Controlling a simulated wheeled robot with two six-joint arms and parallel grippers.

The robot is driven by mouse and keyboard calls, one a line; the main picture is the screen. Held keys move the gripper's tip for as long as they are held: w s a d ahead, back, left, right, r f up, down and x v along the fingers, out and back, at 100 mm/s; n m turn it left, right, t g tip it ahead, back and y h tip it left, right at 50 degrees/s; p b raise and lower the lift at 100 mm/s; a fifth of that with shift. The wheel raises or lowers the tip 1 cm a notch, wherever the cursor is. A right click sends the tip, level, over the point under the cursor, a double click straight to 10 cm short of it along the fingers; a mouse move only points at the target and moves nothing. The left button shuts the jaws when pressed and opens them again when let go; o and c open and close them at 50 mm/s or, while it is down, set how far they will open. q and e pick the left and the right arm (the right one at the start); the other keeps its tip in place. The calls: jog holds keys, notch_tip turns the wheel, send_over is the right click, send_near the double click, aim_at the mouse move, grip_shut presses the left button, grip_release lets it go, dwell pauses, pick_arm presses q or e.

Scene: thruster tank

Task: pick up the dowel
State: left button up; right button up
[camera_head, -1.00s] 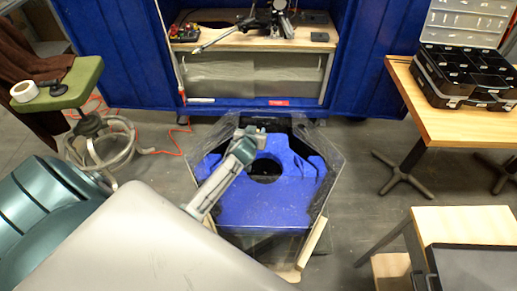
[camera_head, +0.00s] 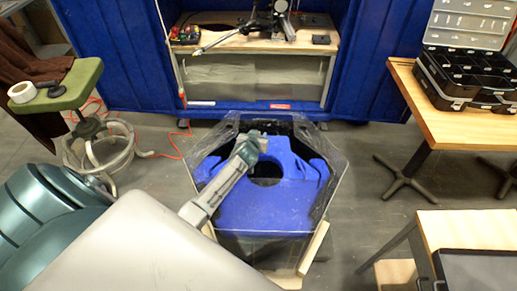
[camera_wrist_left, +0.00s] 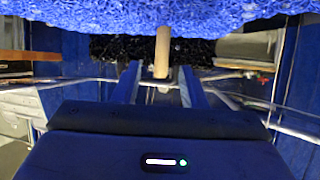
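The dowel (camera_wrist_left: 162,50) is a light tan wooden rod in the left wrist view. It hangs upright from a rough blue mass along the top of that view. My left gripper (camera_wrist_left: 160,72) has its two fingers apart, with the dowel's lower end showing between their tips and gaps on both sides. In the head view my left gripper (camera_head: 250,143) is over the blue insert of the hexagonal clear-walled tank (camera_head: 336,178), near its round dark hole. The dowel cannot be made out clearly there. My right gripper is not in view.
A blue cabinet with a wooden shelf (camera_head: 240,42) stands behind the tank. A table with an open black case (camera_head: 468,75) is at right. A green stool (camera_head: 78,82) and coiled hose (camera_head: 105,150) are at left. Clear tank walls surround the left gripper.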

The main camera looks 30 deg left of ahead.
pick_arm(q)
jog(key=shift+x, duration=1.4)
jog(key=shift+s, duration=0.1)
grip_shut()
jog(key=shift+r, duration=0.1)
